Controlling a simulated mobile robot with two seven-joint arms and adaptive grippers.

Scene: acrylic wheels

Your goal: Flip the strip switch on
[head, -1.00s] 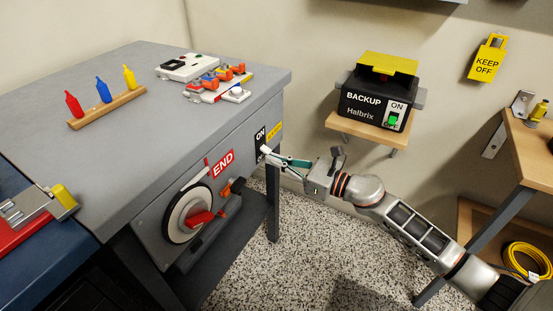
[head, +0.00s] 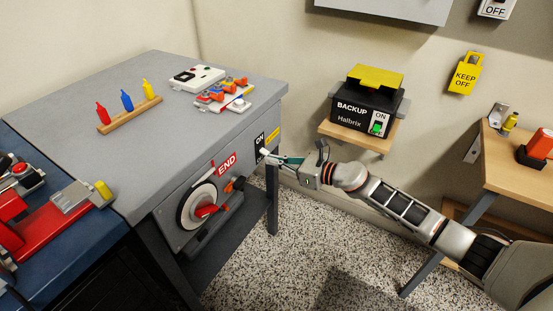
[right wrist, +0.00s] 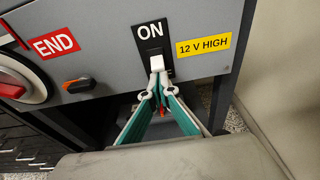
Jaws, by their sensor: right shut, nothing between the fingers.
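The strip switch (right wrist: 151,44) is a black plate marked ON with a white lever (right wrist: 157,63), set in the grey front of a bench. In the head view the switch (head: 259,143) is near the bench's right corner. My right gripper (right wrist: 157,74) is shut and empty, with its fingertips right at the lower end of the white lever. Whether they touch it I cannot tell. In the head view my right gripper (head: 272,157) reaches the switch from the right. The fingertips hide part of the lever's lower end. My left gripper is not in view.
A yellow 12 V HIGH label (right wrist: 204,45) is right of the switch. An orange-tipped knob (right wrist: 79,85) and a dial with a red handle (head: 206,210) are to its left. A BACKUP box (head: 366,109) sits on a wall shelf. Speckled floor is open below my right arm.

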